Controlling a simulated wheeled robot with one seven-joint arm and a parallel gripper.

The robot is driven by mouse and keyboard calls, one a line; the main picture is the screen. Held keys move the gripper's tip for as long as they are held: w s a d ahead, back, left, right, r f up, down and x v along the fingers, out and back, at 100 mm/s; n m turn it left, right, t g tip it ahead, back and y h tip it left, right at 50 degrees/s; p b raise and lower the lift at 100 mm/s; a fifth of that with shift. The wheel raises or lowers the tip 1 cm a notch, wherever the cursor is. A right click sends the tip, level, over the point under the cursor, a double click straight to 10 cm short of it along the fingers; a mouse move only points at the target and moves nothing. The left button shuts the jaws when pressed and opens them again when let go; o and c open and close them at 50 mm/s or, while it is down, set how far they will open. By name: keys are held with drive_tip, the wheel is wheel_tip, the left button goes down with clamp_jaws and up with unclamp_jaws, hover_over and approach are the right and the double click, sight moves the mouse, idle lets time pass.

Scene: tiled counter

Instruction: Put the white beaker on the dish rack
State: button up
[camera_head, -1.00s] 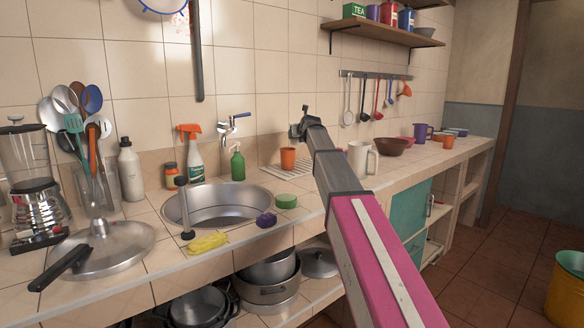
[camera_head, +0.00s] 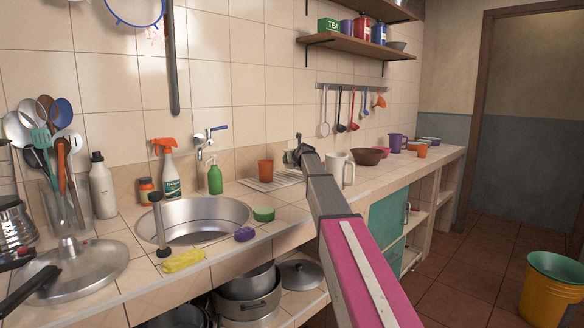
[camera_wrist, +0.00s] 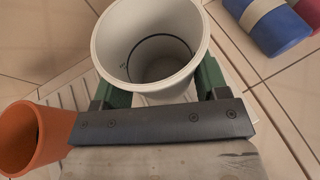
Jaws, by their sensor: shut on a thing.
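The white beaker (camera_wrist: 150,62) fills the upper middle of the wrist view, seen from above into its open mouth. My gripper (camera_wrist: 161,88) is shut on it, with a green finger on each side. In the head view my gripper (camera_head: 298,153) is just right of an orange cup and above the counter; the beaker is hidden there. The dish rack (camera_head: 258,184) lies on the counter right of the sink. Its pale slats also show beneath the beaker in the wrist view (camera_wrist: 62,97). I cannot tell whether the beaker touches the rack.
The orange cup (camera_head: 265,170) stands on the rack, close left of the beaker in the wrist view (camera_wrist: 32,138). A white jug (camera_head: 338,170) and brown bowl (camera_head: 368,157) stand right of my arm. Blue (camera_wrist: 268,22) and red (camera_wrist: 302,12) items lie upper right in the wrist view.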

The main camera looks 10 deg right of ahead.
sight(292, 168)
drive_tip(key=shift+f, duration=1.5)
drive_tip(key=shift+f, duration=0.15)
drive_tip(key=o, duration=1.2)
drive_tip(key=shift+c, duration=0.2)
drive_tip(key=shift+s+r, duration=0.1)
drive_tip(key=shift+r, duration=0.1)
drive_tip(key=v, duration=1.1)
drive_tip(key=shift+s, duration=0.35)
drive_tip(key=shift+d+r, duration=0.1)
drive_tip(key=shift+r, duration=0.05)
